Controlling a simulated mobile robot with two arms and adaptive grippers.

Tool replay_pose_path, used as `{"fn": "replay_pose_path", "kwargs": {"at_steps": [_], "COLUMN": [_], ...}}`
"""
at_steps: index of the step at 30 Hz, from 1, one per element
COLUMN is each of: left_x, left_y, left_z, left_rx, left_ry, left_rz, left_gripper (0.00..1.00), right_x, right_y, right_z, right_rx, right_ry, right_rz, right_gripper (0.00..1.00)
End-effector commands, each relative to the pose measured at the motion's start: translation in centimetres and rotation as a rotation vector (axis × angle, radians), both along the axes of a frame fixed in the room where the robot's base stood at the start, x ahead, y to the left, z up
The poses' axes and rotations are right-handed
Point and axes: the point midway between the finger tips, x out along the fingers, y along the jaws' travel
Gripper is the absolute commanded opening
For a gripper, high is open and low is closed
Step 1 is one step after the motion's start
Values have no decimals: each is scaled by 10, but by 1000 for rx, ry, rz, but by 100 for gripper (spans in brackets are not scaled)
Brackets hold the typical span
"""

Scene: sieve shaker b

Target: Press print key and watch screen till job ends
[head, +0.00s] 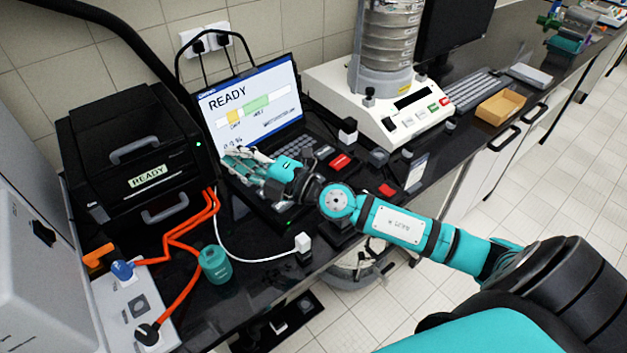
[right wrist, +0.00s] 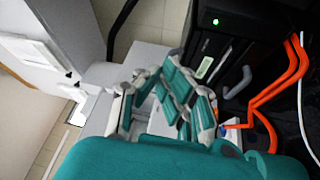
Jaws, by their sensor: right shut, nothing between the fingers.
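A laptop-like unit has a lit screen (head: 250,105) that reads READY, with a yellow and a green block below the word. Its dark keyboard (head: 312,150) lies in front, with a red key (head: 340,162) at its right side. I cannot read which key is the print key. My right gripper (head: 238,158) is shut and empty, in front of the screen's lower left part and over the left side of the keyboard, hiding part of both. In the right wrist view its teal fingers (right wrist: 176,95) show. I cannot tell if it touches anything. My left gripper is out of view.
A black box (head: 95,150) with a READY label stands left of the laptop. Orange cables (head: 190,230) and a teal cylinder (head: 215,264) are in front of it. A sieve shaker (head: 350,100) stands right. A cardboard tray (head: 498,106) lies farther right.

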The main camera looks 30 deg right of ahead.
Motion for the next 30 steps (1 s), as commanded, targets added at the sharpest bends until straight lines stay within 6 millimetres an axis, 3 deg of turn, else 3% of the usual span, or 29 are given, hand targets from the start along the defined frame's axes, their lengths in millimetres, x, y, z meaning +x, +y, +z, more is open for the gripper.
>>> {"fn": "replay_pose_path", "kwargs": {"at_steps": [2, 4, 9, 15, 18, 23, 30], "left_x": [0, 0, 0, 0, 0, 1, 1], "left_y": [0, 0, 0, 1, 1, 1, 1], "left_z": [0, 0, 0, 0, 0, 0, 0], "left_rx": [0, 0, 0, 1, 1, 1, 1], "left_ry": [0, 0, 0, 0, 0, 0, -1], "left_rz": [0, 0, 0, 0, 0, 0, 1], "left_gripper": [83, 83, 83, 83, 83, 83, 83], "right_x": [11, 21, 38, 47, 47, 48, 47], "right_y": [-5, -23, -93, -171, -196, -216, -218], "right_z": [-18, -42, -83, -98, -99, -99, -99], "right_rx": [-231, -438, -800, -1034, -1097, -1142, -1148], "right_ry": [13, 64, 225, 379, 428, 468, 473], "right_rz": [86, 133, 125, 39, 4, -28, -32], "right_gripper": [0, 0, 0, 0, 0, 0, 0]}}
